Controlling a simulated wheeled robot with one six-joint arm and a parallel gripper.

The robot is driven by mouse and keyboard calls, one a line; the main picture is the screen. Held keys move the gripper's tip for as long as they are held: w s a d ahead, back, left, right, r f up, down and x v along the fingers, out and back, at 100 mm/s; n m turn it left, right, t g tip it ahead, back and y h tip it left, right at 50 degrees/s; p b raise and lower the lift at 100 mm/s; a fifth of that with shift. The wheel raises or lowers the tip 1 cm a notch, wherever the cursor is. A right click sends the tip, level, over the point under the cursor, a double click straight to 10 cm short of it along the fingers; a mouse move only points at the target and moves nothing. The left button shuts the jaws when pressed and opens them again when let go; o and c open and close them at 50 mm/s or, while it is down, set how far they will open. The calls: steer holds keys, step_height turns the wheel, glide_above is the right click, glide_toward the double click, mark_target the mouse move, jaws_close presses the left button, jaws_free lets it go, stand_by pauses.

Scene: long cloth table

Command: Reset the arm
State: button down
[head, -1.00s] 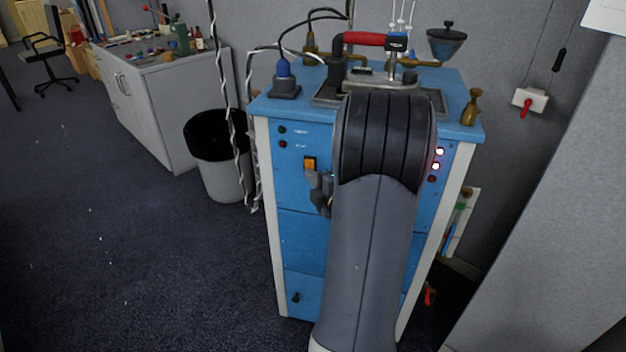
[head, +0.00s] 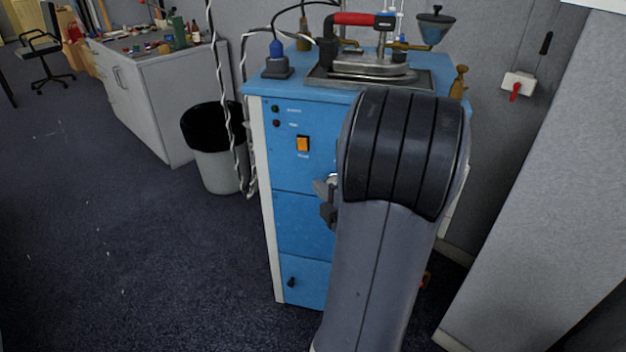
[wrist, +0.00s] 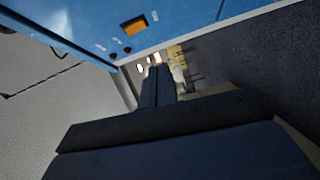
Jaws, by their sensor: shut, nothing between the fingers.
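My arm rises in the front of the head view, before a blue cabinet (head: 304,225). My gripper (head: 326,202) shows only in part at the left edge of the arm, in front of the cabinet's face. The rest of it is hidden behind the arm. In the wrist view my gripper (wrist: 156,72) has its dark fingers together with nothing between them. The blue cabinet face (wrist: 185,18) with its orange switch (wrist: 134,25) fills the top of that view.
A bin (head: 216,160) and a grey drawer unit (head: 150,95) are at the left. A grey panel (head: 545,190) closes off the right. The carpet at left (head: 110,240) is clear.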

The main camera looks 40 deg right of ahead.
steer(key=shift+s, duration=0.45)
steer(key=shift+w, duration=0.1)
